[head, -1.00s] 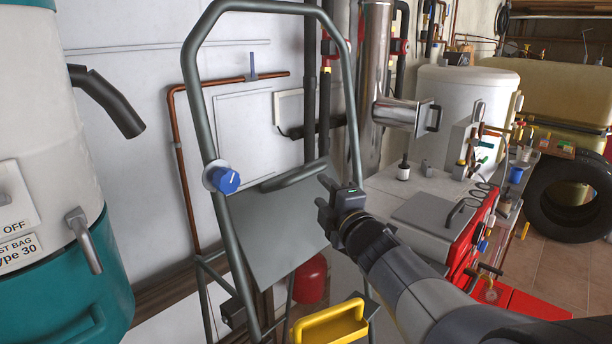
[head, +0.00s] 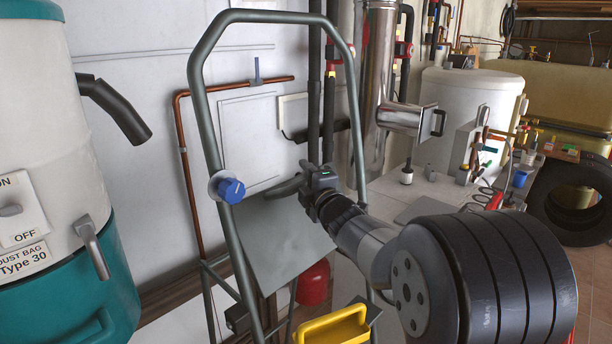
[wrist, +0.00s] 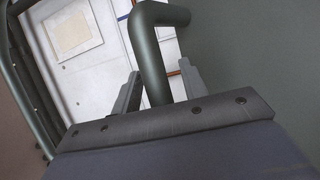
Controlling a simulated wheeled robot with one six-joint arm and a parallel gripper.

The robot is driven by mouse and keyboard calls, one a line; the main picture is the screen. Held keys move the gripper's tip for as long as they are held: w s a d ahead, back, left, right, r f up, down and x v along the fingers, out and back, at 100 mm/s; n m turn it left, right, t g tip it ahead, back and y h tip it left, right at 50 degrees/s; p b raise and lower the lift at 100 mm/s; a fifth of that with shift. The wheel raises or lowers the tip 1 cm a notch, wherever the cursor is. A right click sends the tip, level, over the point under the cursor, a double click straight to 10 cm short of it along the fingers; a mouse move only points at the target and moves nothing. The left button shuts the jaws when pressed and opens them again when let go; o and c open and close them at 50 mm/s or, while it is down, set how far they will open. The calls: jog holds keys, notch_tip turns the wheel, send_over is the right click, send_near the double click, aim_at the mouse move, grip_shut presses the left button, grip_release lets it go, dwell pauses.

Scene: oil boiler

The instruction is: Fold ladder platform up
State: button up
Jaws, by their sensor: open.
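The ladder platform (head: 282,240) is a grey plate hanging tilted within the grey tubular ladder frame (head: 203,110). A grey tubular handle (head: 284,188) runs along its upper edge. My gripper (head: 312,176) is at the right end of this handle. In the wrist view my gripper (wrist: 160,70) has its two fingers apart, with the bent grey handle tube (wrist: 152,65) passing between them. I cannot tell whether either finger touches it. A blue knob (head: 231,190) is on the left rail of the frame.
A yellow tray-like part (head: 332,327) is low in front of the ladder, with a red vessel (head: 313,283) behind. A white and teal vacuum (head: 60,200) stands close at left. The white wall with copper pipe (head: 186,170) is behind; a bench with a white tank (head: 465,115) is right.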

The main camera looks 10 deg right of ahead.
jog(key=shift+c, duration=0.5)
grip_shut()
